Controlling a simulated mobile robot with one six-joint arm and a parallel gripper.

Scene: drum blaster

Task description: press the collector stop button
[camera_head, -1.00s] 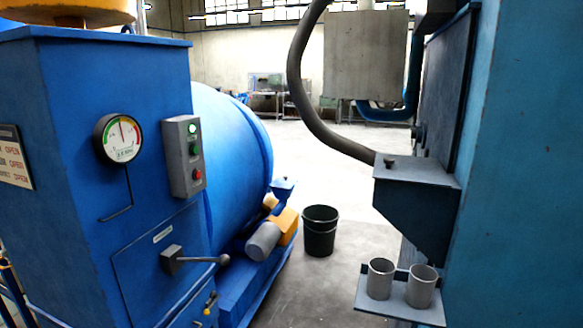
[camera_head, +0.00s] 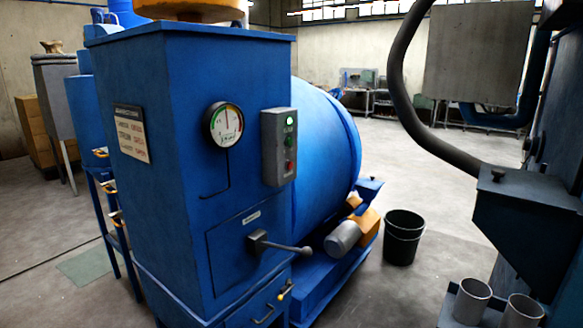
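A grey control box (camera_head: 279,147) is mounted on the right part of the blue cabinet's front (camera_head: 190,190). It carries a lit green lamp or button (camera_head: 290,121) at the top, a darker green button (camera_head: 289,141) in the middle and a red button (camera_head: 290,166) at the bottom. The labels on it are too small to read. A round dial gauge (camera_head: 224,124) sits to the left of the box. My gripper does not show in this view.
A lever handle (camera_head: 280,245) sticks out from the cabinet's lower door. A black bucket (camera_head: 403,238) stands on the floor to the right, past the yellow and grey motor. A dark machine with a hose (camera_head: 415,125) and two metal cups (camera_head: 471,300) is at right. Open floor lies between.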

